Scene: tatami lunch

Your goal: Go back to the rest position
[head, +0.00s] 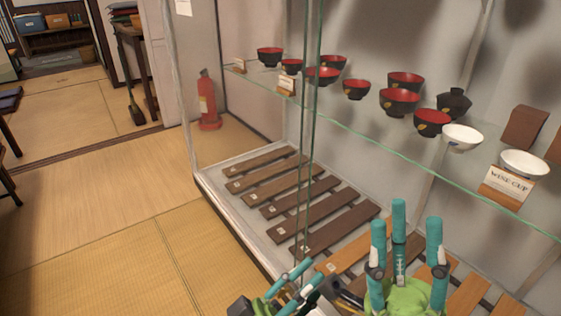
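My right gripper (406,232) is at the lower right of the head view, with its teal fingers pointing up and spread apart. It is open, and nothing shows between the fingers. My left gripper (296,279) is at the bottom centre, lower and to the left of the right one. Its teal fingers are seen at a slant and partly cut off by the frame, so its opening is unclear. Both grippers appear in front of the lower part of a glass display case (232,205).
A glass shelf (350,128) holds several red-and-black bowls (399,101), white bowls (462,137) and a "WINE CUP" card (507,184). Brown slatted boards (290,195) lie below. A red fire extinguisher (208,100) stands behind the case. Open tatami floor (95,215) lies to the left.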

